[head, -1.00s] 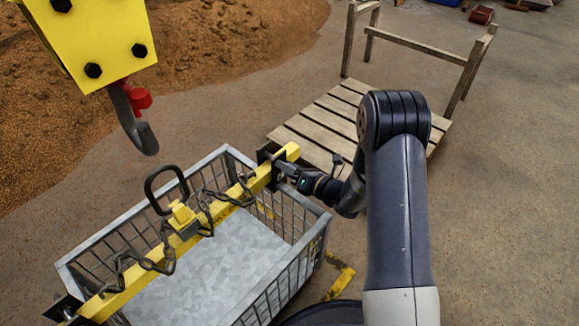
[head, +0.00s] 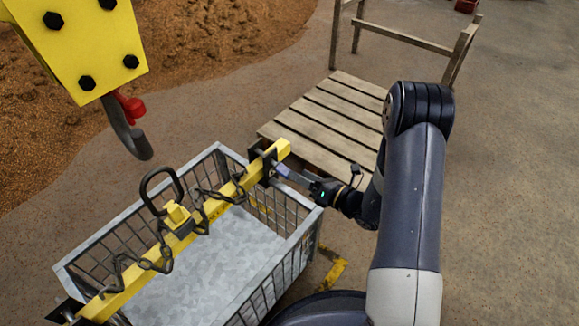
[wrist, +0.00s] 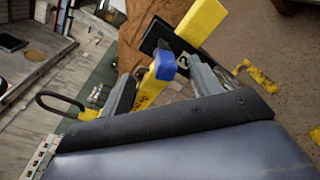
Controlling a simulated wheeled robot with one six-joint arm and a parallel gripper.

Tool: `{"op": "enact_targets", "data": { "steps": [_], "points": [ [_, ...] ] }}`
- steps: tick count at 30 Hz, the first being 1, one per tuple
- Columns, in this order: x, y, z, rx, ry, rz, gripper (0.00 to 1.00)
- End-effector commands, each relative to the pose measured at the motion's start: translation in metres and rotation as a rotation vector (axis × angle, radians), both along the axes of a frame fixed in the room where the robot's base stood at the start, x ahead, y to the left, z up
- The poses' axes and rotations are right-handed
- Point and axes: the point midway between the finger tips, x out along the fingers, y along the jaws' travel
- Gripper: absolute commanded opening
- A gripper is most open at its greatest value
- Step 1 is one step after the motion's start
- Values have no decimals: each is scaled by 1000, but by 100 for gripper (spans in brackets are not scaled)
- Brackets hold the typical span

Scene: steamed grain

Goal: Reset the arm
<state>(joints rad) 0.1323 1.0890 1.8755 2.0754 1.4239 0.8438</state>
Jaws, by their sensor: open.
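My gripper (head: 291,175) is open at the far right end of a yellow lifting beam (head: 229,190). In the wrist view my gripper (wrist: 165,78) has its two fingers apart. A yellow piece with a blue end (wrist: 164,66) shows between them, with gaps on both sides. The beam's yellow end and a dark plate (wrist: 160,40) lie just beyond. In the head view a small blue part (head: 282,170) shows by the fingertips. Whether a finger touches it I cannot tell.
The beam lies across a grey wire-sided crate (head: 80,262), with chains (head: 205,205) and a dark lifting loop (head: 160,180) on it. A dark hook (head: 128,135) hangs from a yellow block (head: 75,45) at upper left. A wooden slatted platform (head: 325,120) stands behind my gripper.

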Motion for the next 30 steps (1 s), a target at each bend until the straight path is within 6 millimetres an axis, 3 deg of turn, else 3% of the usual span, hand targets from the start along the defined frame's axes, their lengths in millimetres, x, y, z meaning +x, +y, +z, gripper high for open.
{"op": "enact_targets", "data": {
  "steps": [6,19,30],
  "points": [
    [-9,-12,0,0,2,-2,60],
    [-7,-10,-1,-1,1,-2,60],
    [25,36,-6,-2,-3,7,60]
  ]
}}
